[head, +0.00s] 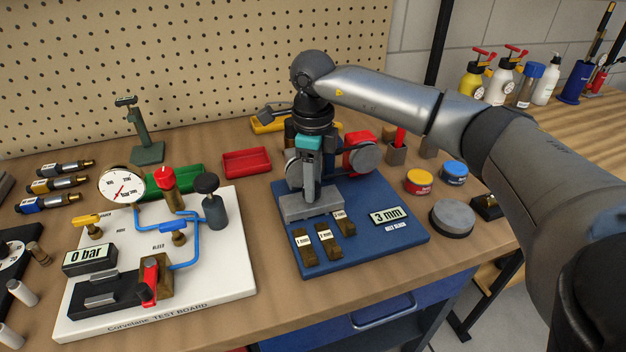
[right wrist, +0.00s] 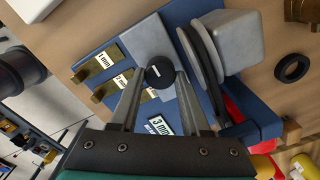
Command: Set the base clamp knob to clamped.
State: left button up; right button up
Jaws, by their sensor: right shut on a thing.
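The base clamp knob seems to be the round black knob (right wrist: 160,72) with a short white mark, seen in the right wrist view. It is by a grey block (right wrist: 153,35) on the blue board (right wrist: 85,50). My right gripper (right wrist: 162,80) has its two fingertips on either side of the knob, shut on it. In the head view my right gripper (head: 312,190) points down at the grey block (head: 310,207) and hides the knob. I cannot read any clamped marking. My left gripper is not in view.
The blue board also bears several brass gauge blocks (head: 326,240), a 3 mm display (head: 389,216) and a red-and-grey fixture (head: 362,155) close right of my gripper. The white test board (head: 215,284) stands left. Red and blue tins (head: 419,182) stand right.

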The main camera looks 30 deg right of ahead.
grip_shut()
